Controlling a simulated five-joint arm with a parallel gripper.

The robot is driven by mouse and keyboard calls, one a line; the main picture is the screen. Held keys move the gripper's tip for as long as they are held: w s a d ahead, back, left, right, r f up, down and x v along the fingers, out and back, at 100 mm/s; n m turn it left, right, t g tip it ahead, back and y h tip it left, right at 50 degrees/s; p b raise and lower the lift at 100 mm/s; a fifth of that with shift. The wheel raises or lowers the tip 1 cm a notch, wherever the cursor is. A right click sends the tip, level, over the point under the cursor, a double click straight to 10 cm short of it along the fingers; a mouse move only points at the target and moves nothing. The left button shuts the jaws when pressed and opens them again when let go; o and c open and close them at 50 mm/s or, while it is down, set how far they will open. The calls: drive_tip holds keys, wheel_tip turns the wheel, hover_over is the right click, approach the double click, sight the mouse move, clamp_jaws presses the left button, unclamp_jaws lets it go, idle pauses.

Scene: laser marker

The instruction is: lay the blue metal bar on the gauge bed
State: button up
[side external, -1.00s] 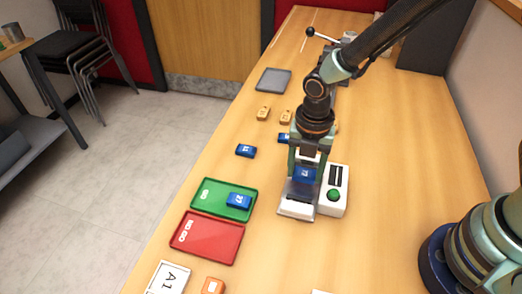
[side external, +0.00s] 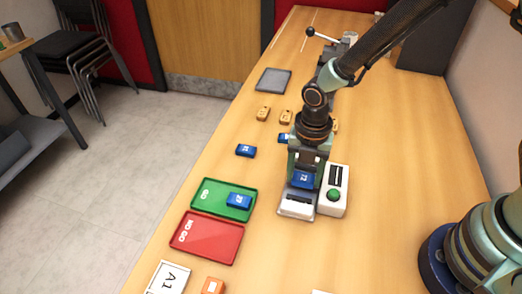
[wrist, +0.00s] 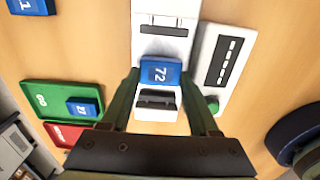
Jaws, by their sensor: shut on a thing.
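A blue metal bar (side external: 303,180) with a white number sits between the fingers of my gripper (side external: 304,172). In the wrist view the bar (wrist: 160,72) reads 72, and the fingers (wrist: 160,78) close on its left and right sides. The pale gauge bed (side external: 297,208) lies directly under it. In the wrist view the bed (wrist: 165,20) extends beyond the bar on both ends. The bar lies across the bed's middle, at or very close to its surface; its underside is hidden, so I cannot tell whether it touches.
A white box (side external: 341,172) with a green button (side external: 334,195) stands right beside the bed. A green GO tray (side external: 210,196) holds another blue bar (side external: 239,201); a red NO GO tray (side external: 207,238) is empty. Another blue bar (side external: 245,150) and tan blocks (side external: 263,114) lie farther back.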

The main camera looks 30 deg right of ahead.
drive_tip(key=shift+f, duration=0.4)
idle(0.9)
drive_tip(key=o, duration=1.5)
drive_tip(key=shift+c, duration=0.2)
drive_tip(key=shift+s+d, duration=0.1)
drive_tip(key=shift+s, duration=0.05)
drive_tip(key=shift+r, duration=0.1)
wheel_tip(320, 180, up, 12)
